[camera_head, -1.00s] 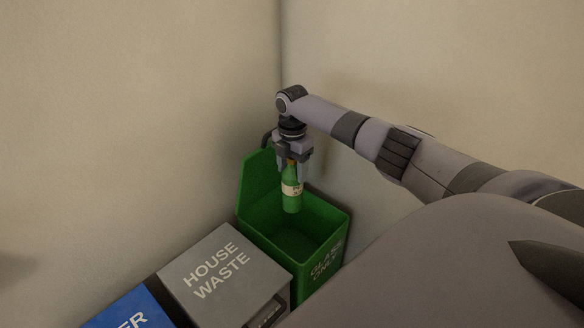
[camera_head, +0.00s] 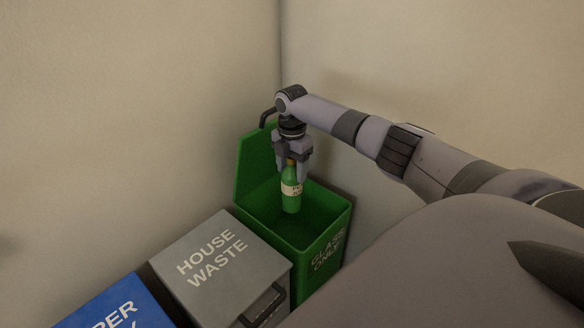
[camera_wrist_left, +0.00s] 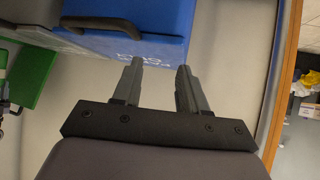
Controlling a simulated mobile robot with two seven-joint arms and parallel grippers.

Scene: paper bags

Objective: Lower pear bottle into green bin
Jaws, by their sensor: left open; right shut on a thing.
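The pear bottle (camera_head: 291,190) is green with a pale label and hangs upright in the head view. My right gripper (camera_head: 292,162) is shut on its neck from above. The green bin (camera_head: 322,267) is marked "GLASS ONLY" and its lid (camera_head: 256,165) stands open at the left. The bottle is over the bin's opening, with its lower end at about the height of the rim or inside it; I cannot tell exactly. My left gripper (camera_wrist_left: 158,82) is open and empty in the left wrist view, its fingers pointing toward a blue bin.
A grey bin marked "HOUSE WASTE" (camera_head: 222,262) with a closed lid stands beside the green bin. A blue bin (camera_head: 118,306) stands further left and also shows in the left wrist view (camera_wrist_left: 135,45). Walls meet in a corner behind the green bin.

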